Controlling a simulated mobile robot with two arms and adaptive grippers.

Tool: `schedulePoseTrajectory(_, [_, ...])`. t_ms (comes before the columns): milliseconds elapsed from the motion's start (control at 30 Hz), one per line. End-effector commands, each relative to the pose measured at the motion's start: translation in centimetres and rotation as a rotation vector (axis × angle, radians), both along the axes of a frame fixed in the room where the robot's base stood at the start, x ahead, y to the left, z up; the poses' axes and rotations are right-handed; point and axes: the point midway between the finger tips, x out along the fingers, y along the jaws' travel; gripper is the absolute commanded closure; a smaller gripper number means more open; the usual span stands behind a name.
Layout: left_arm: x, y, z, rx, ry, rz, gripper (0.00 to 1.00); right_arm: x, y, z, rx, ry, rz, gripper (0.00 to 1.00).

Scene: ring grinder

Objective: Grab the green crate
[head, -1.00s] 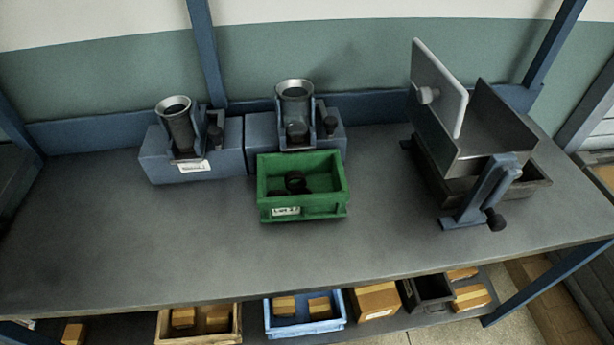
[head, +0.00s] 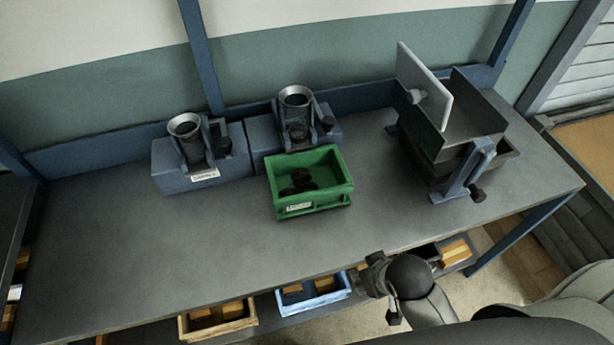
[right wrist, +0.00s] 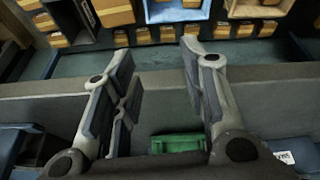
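The green crate (head: 312,207) stands upright on the grey workbench (head: 130,255), in front of the right-hand blue grinder unit. Several dark ring-like pieces lie in it. My right gripper (head: 378,287) is at the bench's front edge, in front of the crate and to its right, apart from it. In the right wrist view the two fingers of this gripper (right wrist: 160,75) are spread wide with nothing between the tips. Part of the green crate (right wrist: 177,144) shows there low between the fingers. My left gripper is in neither view.
Two blue grinder units, left (head: 172,180) and right (head: 264,140), stand at the bench's back. A metal hopper (head: 470,125) on a blue stand is at the right. A blue crate (head: 312,303) and a wooden box (head: 240,325) sit on the lower shelf. The bench's front left is clear.

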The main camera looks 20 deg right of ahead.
Motion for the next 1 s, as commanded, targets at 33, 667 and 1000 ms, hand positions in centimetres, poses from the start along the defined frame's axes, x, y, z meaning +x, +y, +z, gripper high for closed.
schedulePoseTrajectory(33, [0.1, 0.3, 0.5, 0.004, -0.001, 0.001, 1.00, 2.1, -0.7, 1.7, -0.015, -0.077, -0.017, 0.60])
schedulePoseTrajectory(667, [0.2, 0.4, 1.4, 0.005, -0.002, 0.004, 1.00, 18.9, -2.4, 11.2, 0.112, -0.720, -0.086, 0.60])
schedulePoseTrajectory(1000, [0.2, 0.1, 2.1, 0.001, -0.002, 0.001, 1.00, 22.5, -2.2, 9.3, 0.112, -0.720, -0.086, 0.60])
